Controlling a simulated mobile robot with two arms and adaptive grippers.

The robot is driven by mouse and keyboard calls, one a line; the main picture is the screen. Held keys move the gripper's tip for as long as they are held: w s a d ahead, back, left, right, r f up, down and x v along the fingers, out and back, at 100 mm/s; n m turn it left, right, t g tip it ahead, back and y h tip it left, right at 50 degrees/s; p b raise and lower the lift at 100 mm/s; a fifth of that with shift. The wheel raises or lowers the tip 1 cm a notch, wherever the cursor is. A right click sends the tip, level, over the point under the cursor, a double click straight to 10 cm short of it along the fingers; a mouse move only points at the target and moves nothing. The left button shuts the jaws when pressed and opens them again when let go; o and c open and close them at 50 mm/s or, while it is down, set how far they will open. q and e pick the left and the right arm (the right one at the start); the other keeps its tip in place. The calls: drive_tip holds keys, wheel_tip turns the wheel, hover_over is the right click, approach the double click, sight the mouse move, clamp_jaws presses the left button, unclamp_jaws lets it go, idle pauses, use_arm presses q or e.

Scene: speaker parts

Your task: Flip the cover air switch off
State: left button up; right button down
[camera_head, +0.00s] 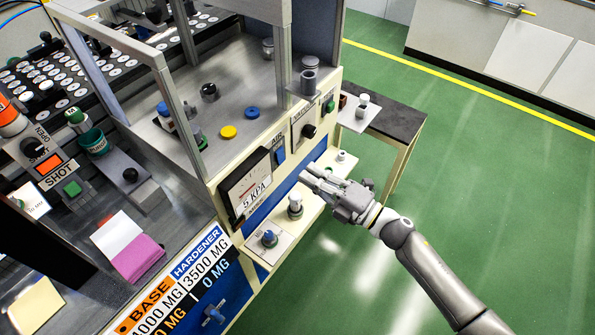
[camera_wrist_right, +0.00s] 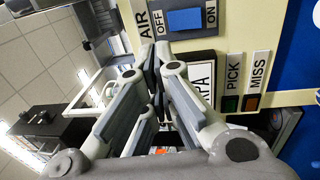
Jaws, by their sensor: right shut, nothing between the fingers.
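The air switch (camera_head: 280,155) is a small blue rocker on the cream front panel of the machine, right of the gauge. In the right wrist view the switch (camera_wrist_right: 184,20) sits under an AIR label, between the OFF and ON labels. I cannot tell which way the rocker is tipped. My right gripper (camera_head: 304,176) is shut and empty, in front of the panel, a little right of and below the switch. In the wrist view its fingertips (camera_wrist_right: 150,58) show near the OFF side. I cannot tell whether they touch the panel. My left gripper is not in view.
A gauge (camera_head: 245,186) marked 5 KPA is left of the switch. A black vacuum knob (camera_head: 309,131) is to its right. A cream shelf (camera_head: 318,208) with small fittings juts out below my gripper. Green floor (camera_head: 455,190) is open on the right.

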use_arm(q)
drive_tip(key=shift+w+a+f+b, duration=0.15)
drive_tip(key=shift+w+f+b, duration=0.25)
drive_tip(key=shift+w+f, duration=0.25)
use_arm(e)
drive_tip(key=v, duration=0.3)
drive_tip(key=r+v, duration=0.1)
drive_tip(key=v, duration=0.1)
drive_tip(key=shift+d, duration=0.45)
